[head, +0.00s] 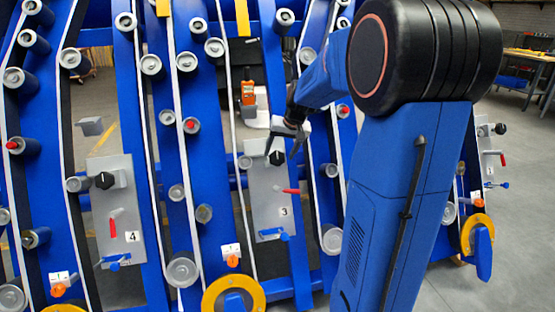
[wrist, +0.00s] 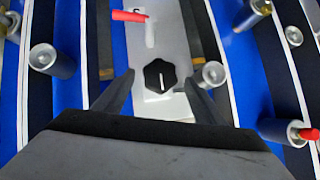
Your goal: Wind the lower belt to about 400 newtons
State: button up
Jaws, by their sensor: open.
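My gripper (head: 281,151) is open in front of the grey plate marked 3 (head: 264,215). A black knob (head: 277,157) on that plate lies between or just beyond the fingertips. In the wrist view the knob (wrist: 160,76) is six-sided with a white line lengthwise in the picture. It sits between the two open fingers (wrist: 159,82), with a gap on each side. A red lever (head: 291,191) is below the knob; it also shows in the wrist view (wrist: 130,16). A blue handle (head: 272,233) is at the plate's bottom. White-edged dark belts run beside the plate; I cannot tell which is the lower one.
A similar plate marked 4 (head: 118,222) stands left, with its own black knob (head: 104,180) and red lever (head: 113,226). A grey roller (wrist: 212,74) is close to my right finger in the wrist view. An orange device (head: 248,92) is behind the frame. Blue uprights and rollers crowd both sides.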

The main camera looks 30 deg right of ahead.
aim_at(278, 157)
jog(key=shift+x, duration=2.15)
jog(key=c, duration=1.1)
